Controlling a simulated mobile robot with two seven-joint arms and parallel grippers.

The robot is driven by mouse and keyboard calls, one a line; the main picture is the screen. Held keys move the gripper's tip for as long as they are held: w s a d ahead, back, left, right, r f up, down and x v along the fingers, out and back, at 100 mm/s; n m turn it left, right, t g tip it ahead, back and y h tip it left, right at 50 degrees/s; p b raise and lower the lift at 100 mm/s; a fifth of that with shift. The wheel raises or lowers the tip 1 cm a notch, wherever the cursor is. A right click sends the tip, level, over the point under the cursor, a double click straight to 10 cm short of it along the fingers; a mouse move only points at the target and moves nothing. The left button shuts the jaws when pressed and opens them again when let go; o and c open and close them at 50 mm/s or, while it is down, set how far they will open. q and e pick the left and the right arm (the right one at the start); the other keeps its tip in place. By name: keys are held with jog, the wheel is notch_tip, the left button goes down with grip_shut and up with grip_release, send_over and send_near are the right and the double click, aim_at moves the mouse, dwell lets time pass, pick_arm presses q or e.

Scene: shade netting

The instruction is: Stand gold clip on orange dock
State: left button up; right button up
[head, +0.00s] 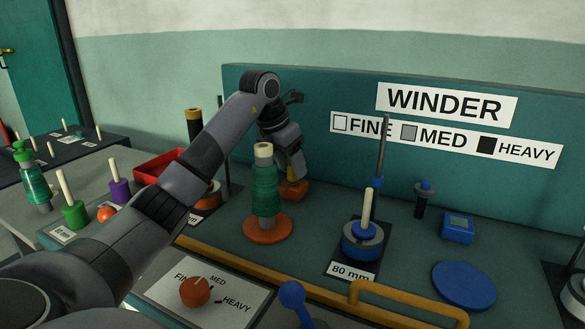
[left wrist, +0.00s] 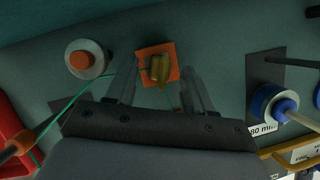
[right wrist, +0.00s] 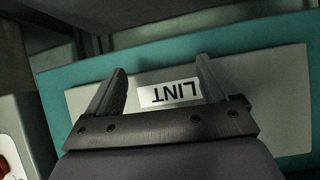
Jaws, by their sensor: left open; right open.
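The gold clip (left wrist: 160,69) is on the square orange dock (left wrist: 146,51) in the left wrist view, seen from above, and looks upright. In the head view the orange dock (head: 298,194) is behind the green thread spool, with the clip (head: 291,181) partly hidden by my gripper. My left gripper (left wrist: 157,72) is open, its fingers on either side of the clip with gaps visible. It also shows in the head view (head: 292,176), pointing down. My right gripper (right wrist: 162,68) is open and empty, away from the dock, facing a panel labelled LINT.
A green thread spool (head: 265,195) on an orange base stands just in front of the dock. A blue-based spindle (head: 363,240), a blue disc (head: 464,285) and a small blue box (head: 457,228) are to the right. A yellow rail (head: 270,268) runs along the front. The WINDER backboard (head: 350,170) rises behind.

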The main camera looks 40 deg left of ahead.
pick_arm(q)
jog(key=p+v, duration=0.1)
jog(key=v, duration=0.8)
jog(key=shift+s+r+p, duration=0.15)
jog(key=shift+r+p, duration=0.2)
jog(key=shift+r, duration=0.05)
pick_arm(e)
jog(key=shift+s+d+f+m+g, duration=0.3)
jog(key=shift+s+d+f, duration=0.2)
jog(key=shift+s+d, duration=0.25)
jog(key=shift+w+r, duration=0.2)
jog(key=shift+w, duration=0.05)
